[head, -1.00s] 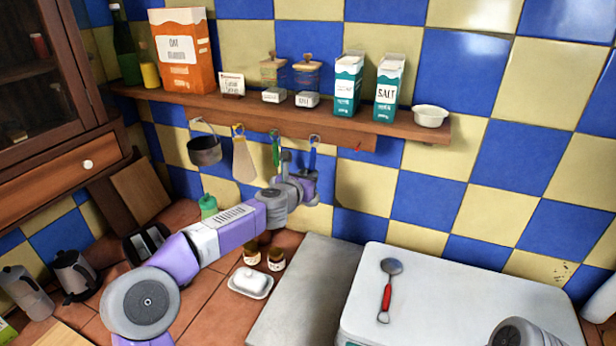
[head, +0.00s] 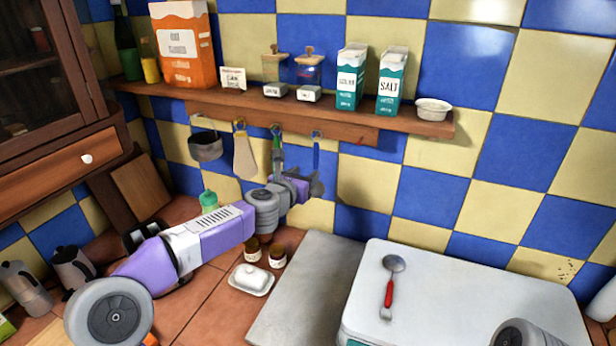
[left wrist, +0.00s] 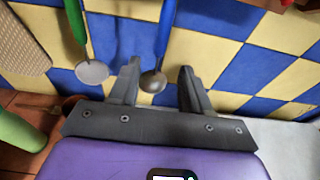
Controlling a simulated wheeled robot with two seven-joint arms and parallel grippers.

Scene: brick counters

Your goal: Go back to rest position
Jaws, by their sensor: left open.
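My left gripper (head: 314,185) is in front of the tiled wall, below the shelf; it is open, with nothing held. In the left wrist view its two fingers (left wrist: 162,80) stand apart. A utensil with a blue handle (left wrist: 166,35) hangs on the wall and its round end shows between the fingers; I cannot tell how far behind them it is. A green-handled utensil (left wrist: 76,20) with a grey round end hangs left of the fingers, apart from them. The right gripper is out of view.
The wooden shelf (head: 230,107) with cartons and jars runs above my left arm. A pot (head: 206,147) and a wooden spatula (head: 244,157) hang beside the gripper. A white butter dish (head: 250,280) and small jars stand below. A red-handled spoon (head: 390,287) lies on a white surface (head: 460,290).

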